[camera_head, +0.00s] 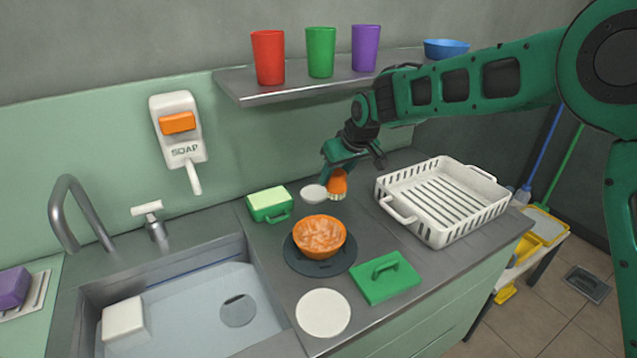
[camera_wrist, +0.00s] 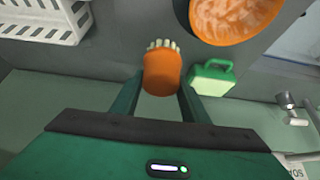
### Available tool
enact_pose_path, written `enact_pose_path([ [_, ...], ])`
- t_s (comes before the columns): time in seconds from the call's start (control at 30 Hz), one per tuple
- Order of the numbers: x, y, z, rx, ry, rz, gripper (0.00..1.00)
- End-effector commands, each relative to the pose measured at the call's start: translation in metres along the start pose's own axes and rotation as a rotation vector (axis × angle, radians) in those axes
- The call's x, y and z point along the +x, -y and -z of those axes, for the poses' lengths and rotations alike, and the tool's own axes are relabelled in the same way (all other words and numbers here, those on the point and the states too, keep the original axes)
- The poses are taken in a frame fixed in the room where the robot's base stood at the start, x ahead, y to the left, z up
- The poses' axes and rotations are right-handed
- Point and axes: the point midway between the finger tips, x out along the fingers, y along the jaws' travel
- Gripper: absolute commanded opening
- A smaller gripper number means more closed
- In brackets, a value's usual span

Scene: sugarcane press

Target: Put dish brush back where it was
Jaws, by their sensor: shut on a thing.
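The dish brush (camera_head: 338,184) has an orange handle and pale bristles. My gripper (camera_head: 354,172) is shut on its orange handle, near the back of the counter. The bristles point down, close to the counter; I cannot tell whether they touch it. In the wrist view the brush (camera_wrist: 162,72) sits between the two green fingers (camera_wrist: 161,98), bristles facing away from the palm. A small white round dish (camera_head: 313,193) lies on the counter just left of the brush.
An orange bowl (camera_head: 320,237) sits on a dark round mat. A green sponge box (camera_head: 269,205) stands left, a white dish rack (camera_head: 443,201) right. A green lid (camera_head: 386,277) and white disc (camera_head: 323,313) lie in front. The shelf (camera_head: 290,82) holds cups above.

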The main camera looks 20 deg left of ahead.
Motion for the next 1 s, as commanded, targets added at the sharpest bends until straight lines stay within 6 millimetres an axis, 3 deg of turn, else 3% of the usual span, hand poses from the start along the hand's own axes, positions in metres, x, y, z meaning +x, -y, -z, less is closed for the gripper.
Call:
enact_pose_path([
  [0.4,0.074,-0.003,0.045,0.003,0.001,-0.001,0.08],
  [0.77,0.099,-0.003,0.062,0.003,0.001,-0.002,0.08],
  [1.0,0.126,-0.002,0.073,0.002,0.001,-0.002,0.08],
])
